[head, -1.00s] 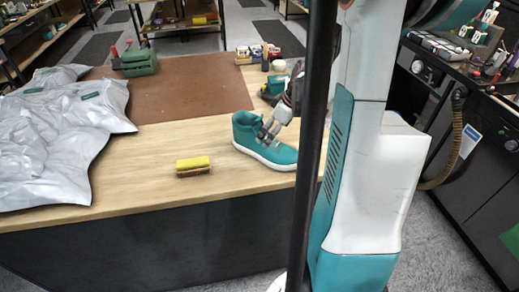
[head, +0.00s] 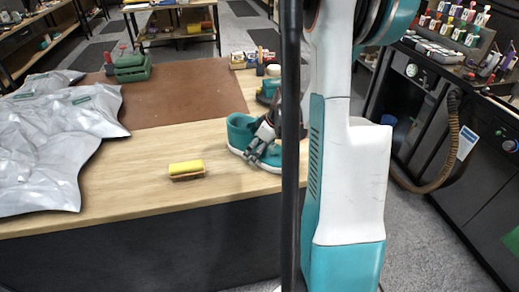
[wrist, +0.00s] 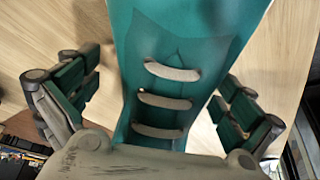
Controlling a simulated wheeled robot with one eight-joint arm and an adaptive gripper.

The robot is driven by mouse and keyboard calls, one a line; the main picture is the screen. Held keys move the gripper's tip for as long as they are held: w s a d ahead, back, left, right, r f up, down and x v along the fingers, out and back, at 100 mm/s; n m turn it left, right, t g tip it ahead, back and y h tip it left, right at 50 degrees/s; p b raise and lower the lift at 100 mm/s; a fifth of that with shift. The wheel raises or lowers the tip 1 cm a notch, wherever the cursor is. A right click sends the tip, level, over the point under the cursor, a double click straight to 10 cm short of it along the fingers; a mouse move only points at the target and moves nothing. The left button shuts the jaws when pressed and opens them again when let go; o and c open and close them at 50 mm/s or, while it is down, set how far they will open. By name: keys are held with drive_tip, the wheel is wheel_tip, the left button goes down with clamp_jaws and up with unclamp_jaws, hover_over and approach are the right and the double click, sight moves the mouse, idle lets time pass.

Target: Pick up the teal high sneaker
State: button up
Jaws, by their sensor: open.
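The teal high sneaker (head: 240,131) with a white sole stands upright on the wooden workbench (head: 140,193), near its right end. My gripper (head: 262,146) is at the sneaker's lace area in the head view, and a dark pole and my arm hide part of both. In the wrist view the sneaker's front with its pale laces (wrist: 165,101) lies between the two fingers. My gripper (wrist: 160,108) is open there, one finger on each side, with wood showing beside the shoe. I cannot tell whether either finger touches it.
A yellow and brown brush or sponge (head: 187,170) lies on the bench left of the sneaker. Silver bags (head: 40,150) cover the bench's left side. A brown mat (head: 185,98) and a green toolbox (head: 131,67) are farther back. Bare wood lies around the brush.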

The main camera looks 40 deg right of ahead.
drive_tip(key=shift+c, duration=0.6)
drive_tip(key=c, duration=1.3)
drive_tip(key=shift+r, duration=0.1)
